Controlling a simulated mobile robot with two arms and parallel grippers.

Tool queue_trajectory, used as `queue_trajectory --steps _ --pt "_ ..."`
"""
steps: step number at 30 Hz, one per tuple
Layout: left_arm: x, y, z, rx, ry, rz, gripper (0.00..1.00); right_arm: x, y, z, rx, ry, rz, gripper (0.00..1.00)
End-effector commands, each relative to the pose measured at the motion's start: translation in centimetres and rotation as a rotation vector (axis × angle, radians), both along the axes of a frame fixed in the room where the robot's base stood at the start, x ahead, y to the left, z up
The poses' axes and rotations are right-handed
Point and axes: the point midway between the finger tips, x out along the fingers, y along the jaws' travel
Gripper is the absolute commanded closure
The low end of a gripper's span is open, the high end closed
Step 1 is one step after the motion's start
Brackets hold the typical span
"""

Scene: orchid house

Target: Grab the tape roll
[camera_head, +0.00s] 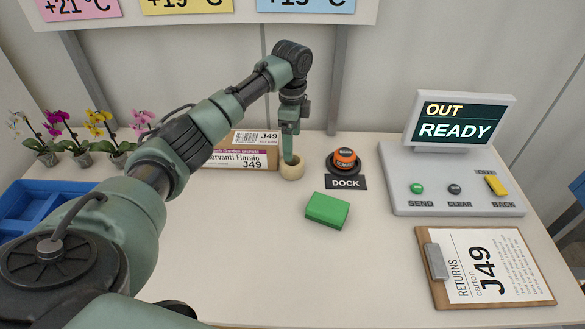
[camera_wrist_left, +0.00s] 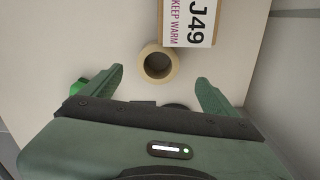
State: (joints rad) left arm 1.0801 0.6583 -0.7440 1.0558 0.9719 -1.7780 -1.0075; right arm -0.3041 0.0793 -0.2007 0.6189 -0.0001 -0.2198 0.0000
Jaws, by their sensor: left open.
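The tape roll (camera_head: 291,174) is a cream ring lying on the table in front of the carton. In the left wrist view the tape roll (camera_wrist_left: 157,48) shows its open hole and lies just beyond the fingertips, centred between them. My left gripper (camera_head: 291,158) points down at the roll, and a finger overlaps it in the head view; I cannot tell whether they touch. In the left wrist view the left gripper (camera_wrist_left: 160,76) is open and nothing is held between its green fingers. My right gripper is not in view.
Orchids (camera_head: 103,133) and a blue tray (camera_head: 25,205) are left, a console (camera_head: 450,180) and clipboard (camera_head: 432,284) right. The front middle is clear.

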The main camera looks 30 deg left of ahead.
Motion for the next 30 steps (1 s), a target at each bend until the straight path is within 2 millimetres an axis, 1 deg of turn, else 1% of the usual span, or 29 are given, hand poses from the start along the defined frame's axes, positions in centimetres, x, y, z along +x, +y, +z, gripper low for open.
queue_trajectory --steps 1,3,11,16,18,21,29,30 --pt "0.0 0.0 -0.8 0.000 0.000 0.000 0.11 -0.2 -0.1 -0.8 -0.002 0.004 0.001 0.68" --pt "0.0 0.0 -1.3 0.000 0.001 0.001 0.11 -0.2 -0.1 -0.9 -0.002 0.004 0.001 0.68" --pt "-0.2 -0.1 -3.8 0.000 0.002 0.000 0.11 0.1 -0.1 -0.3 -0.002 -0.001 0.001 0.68" --pt "-0.8 -0.5 -6.3 0.001 0.004 0.001 0.11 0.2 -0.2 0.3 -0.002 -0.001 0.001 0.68" --pt "-0.7 -0.5 -7.3 0.000 0.002 0.001 0.11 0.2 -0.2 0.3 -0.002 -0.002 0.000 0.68" --pt "-0.7 -0.5 -8.3 0.000 0.001 0.000 0.11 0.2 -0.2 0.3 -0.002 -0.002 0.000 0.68" --pt "-0.7 -0.5 -8.6 0.000 0.000 0.000 0.11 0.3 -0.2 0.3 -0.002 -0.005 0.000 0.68" --pt "-0.7 -0.5 -8.6 0.000 0.000 0.000 0.19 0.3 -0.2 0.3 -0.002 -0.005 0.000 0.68"
